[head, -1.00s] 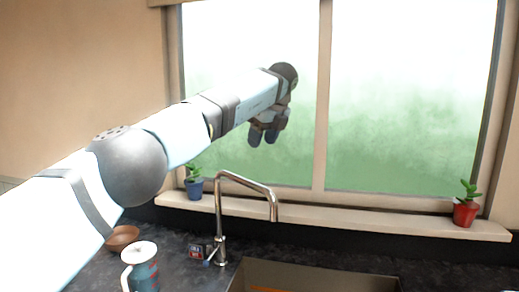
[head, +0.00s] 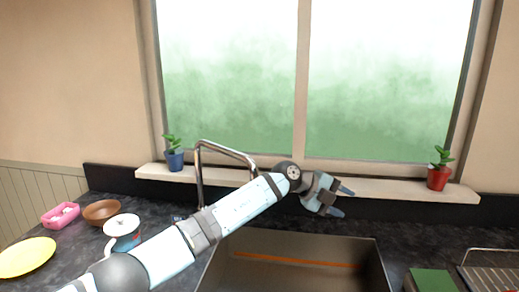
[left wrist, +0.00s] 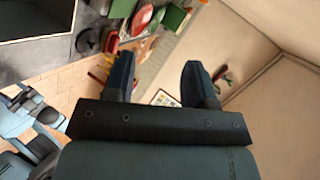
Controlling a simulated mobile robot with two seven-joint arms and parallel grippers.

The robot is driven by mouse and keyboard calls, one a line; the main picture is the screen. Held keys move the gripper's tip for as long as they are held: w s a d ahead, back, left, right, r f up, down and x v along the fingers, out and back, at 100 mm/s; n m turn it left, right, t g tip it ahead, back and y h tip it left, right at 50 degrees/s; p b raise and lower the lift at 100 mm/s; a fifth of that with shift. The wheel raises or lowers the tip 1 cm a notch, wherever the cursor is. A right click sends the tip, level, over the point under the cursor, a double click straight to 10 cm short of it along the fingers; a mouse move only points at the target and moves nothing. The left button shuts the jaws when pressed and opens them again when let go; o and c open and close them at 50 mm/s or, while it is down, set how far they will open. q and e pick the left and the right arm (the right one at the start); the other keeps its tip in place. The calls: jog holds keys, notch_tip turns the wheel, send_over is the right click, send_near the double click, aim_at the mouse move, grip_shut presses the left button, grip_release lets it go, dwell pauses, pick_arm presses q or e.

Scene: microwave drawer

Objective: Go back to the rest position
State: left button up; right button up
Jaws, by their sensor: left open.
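My left gripper (head: 341,201) is above the back edge of the sink in the head view, in front of the window sill. Its two fingers point right, are spread apart and hold nothing. In the left wrist view the same gripper (left wrist: 160,80) shows two dark fingers with a gap between them. My left arm reaches across from the lower left over the counter.
The sink (head: 300,246) lies below the arm, with the faucet (head: 199,175) behind it. A mug (head: 122,232), a brown bowl (head: 101,211), a pink box (head: 60,215) and a yellow plate (head: 27,257) stand left. Potted plants (head: 175,160) (head: 438,176) stand on the sill.

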pick_arm(q)
jog(key=s+a+f+n+t+y, duration=0.4)
jog(key=s+a+f+n+t, duration=0.15)
jog(key=a+n, duration=0.5)
jog(key=s+a+f+n+t+y, duration=0.35)
jog(key=a+f+n, duration=0.25)
jog(key=a+n, duration=0.4)
jog(key=s+a+f+n+t+y, duration=0.4)
jog(key=s+a+f+n+t, duration=0.15)
jog(key=a+n, duration=0.5)
jog(key=s+a+f+g+y, duration=0.2)
jog(key=s+a+f+g, duration=0.4)
jog(key=s+a, duration=0.5)
jog(key=s+a+f+g+h, duration=0.1)
jog(key=s+a+g, duration=0.15)
jog(key=s, duration=0.75)
jog(key=s+a+f+g, duration=0.1)
jog(key=s+a+g, duration=0.15)
jog(key=s, duration=0.65)
jog(key=w+d+f+m+t+h+p, duration=0.1)
jog(key=w+d+f+t+h+p, duration=0.2)
jog(key=w+d+f+t+p, duration=0.2)
notch_tip(320, 180, down, 3)
jog(key=shift+w+d+f+t+p, duration=0.1)
jog(key=shift+w+d+t+p, duration=0.3)
jog(key=shift+d+t, duration=0.45)
